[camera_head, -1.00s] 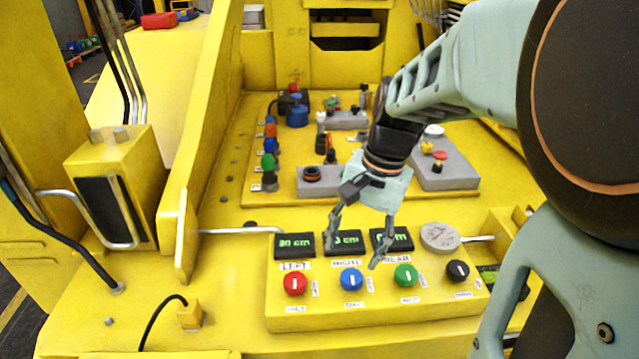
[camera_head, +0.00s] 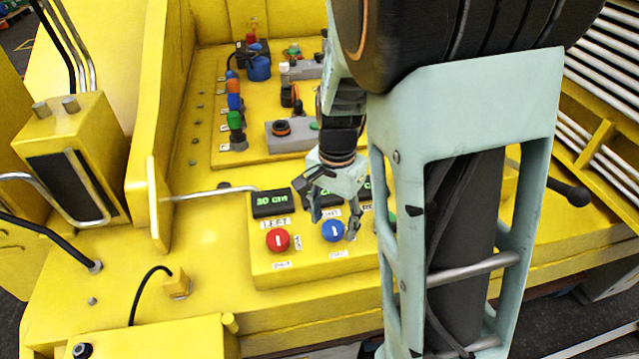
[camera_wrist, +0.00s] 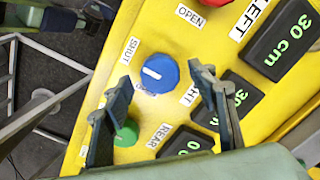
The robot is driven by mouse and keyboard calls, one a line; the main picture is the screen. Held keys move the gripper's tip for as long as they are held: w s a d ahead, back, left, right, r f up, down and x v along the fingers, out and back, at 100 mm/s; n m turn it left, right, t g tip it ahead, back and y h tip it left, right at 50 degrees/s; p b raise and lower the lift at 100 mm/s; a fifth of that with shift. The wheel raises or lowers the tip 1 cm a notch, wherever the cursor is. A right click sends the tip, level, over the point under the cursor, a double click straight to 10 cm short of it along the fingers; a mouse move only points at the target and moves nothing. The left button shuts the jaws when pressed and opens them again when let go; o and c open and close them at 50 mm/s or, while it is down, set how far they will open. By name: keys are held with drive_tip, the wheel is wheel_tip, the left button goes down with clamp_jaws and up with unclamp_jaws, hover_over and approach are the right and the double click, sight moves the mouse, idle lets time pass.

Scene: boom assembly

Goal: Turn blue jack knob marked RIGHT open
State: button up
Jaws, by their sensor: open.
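The blue knob (camera_head: 333,231) is on the yellow control panel, right of the red knob. It is also near the middle of the wrist view (camera_wrist: 158,74), with a short white mark lying along the line toward its SHUT label (camera_wrist: 130,50). A label above it (camera_wrist: 190,95) is partly covered by a finger. My gripper (camera_head: 334,229) is open and empty, pointing down at the blue knob. In the wrist view its fingertips (camera_wrist: 160,78) appear on either side of the knob's near edge. Contact is not visible.
The red knob (camera_head: 278,240) is left of the blue one. The green knob (camera_wrist: 127,133) is close behind a finger in the wrist view. The left display (camera_head: 270,202) reads 30 cm.

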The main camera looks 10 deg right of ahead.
drive_tip(key=shift+f, duration=0.6)
drive_tip(key=c, duration=1.2)
drive_tip(key=shift+o, duration=0.2)
